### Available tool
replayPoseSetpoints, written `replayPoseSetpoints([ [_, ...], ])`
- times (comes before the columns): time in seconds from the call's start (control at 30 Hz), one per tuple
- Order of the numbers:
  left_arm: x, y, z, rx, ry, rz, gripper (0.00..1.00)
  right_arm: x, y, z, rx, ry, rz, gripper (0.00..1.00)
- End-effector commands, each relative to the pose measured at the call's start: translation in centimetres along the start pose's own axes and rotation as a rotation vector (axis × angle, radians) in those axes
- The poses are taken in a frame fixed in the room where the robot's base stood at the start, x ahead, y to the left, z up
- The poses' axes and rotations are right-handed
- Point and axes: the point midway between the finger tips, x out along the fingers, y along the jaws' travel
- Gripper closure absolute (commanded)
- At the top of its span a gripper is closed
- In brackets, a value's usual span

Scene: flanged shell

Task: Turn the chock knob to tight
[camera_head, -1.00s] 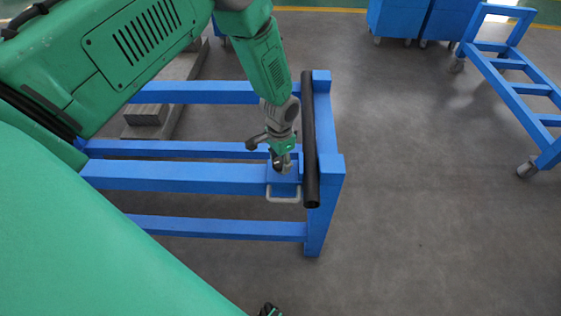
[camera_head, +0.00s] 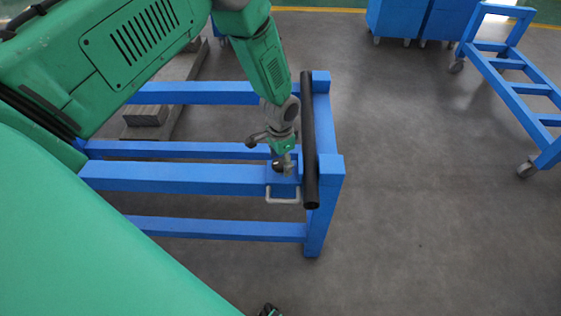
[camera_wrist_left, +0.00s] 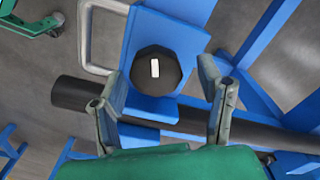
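The chock knob (camera_wrist_left: 157,71) is a black, many-sided disc with a white mark on its face. In the left wrist view the mark runs nearly up and down. The knob sits on a blue block of the frame and shows as a small dark shape in the head view (camera_head: 278,166). My left gripper (camera_head: 284,163) points down at it. In the left wrist view its fingers (camera_wrist_left: 161,82) are apart, one on each side of the knob, with gaps showing. I cannot tell how far down the fingertips reach.
A black bar (camera_head: 310,140) lies along the right end of the blue frame (camera_head: 190,177), close beside my gripper. A grey loop handle (camera_head: 283,201) is on the near side of the knob's block. A blue wheeled cart (camera_head: 520,85) stands to the right. The floor between is clear.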

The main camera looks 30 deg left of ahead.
Motion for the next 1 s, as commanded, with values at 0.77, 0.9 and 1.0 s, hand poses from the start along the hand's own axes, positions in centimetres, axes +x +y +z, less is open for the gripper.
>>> replayPoseSetpoints([
  [0.77, -10.0, -0.1, -0.1, 0.001, -0.002, 0.001, 0.39, -0.1, 0.0, 0.2, 0.0, 0.003, 0.0, 0.66],
  [0.9, -11.3, -0.1, -0.1, 0.0, -0.003, 0.002, 0.39, -0.1, 0.0, 0.2, 0.0, 0.003, 0.0, 0.66],
  [1.0, -11.7, -0.1, -0.1, 0.0, -0.004, 0.003, 0.39, -0.1, 0.0, 0.2, 0.0, 0.003, 0.0, 0.66],
])
